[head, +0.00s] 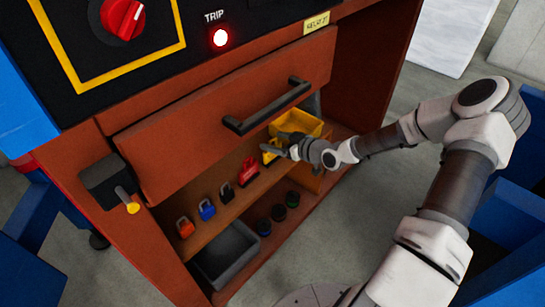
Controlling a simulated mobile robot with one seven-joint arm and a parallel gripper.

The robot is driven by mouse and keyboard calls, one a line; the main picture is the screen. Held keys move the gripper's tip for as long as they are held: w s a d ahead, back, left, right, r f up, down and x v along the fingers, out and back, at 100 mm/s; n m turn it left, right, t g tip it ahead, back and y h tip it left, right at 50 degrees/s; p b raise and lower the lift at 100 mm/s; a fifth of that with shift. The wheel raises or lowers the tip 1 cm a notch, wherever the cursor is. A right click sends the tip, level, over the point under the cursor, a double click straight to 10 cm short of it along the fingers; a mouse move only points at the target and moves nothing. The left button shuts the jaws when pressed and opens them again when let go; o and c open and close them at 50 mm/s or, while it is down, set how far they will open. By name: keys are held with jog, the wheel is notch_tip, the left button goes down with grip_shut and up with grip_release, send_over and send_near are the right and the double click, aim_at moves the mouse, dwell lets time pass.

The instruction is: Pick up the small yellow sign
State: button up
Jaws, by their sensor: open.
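A small yellow piece (267,154), which looks like the small sign, stands on the upper shelf just right of a red item. It is partly hidden by my gripper (284,145), and its face cannot be read. My gripper reaches in from the right under the drawer, its fingers pointing left at the yellow piece. The jaws are open; whether the fingers touch the yellow piece or lie around it cannot be told from here.
Red (249,171), black (227,192), blue (207,209) and orange (185,227) items line the shelf. A yellow bin (311,124) stands behind my gripper. The closed drawer (220,120) with its black handle (268,107) overhangs the shelf. A grey bin (226,262) sits below.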

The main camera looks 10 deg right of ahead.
jog(key=shift+x, duration=0.85)
jog(key=shift+d, duration=0.1)
grip_shut()
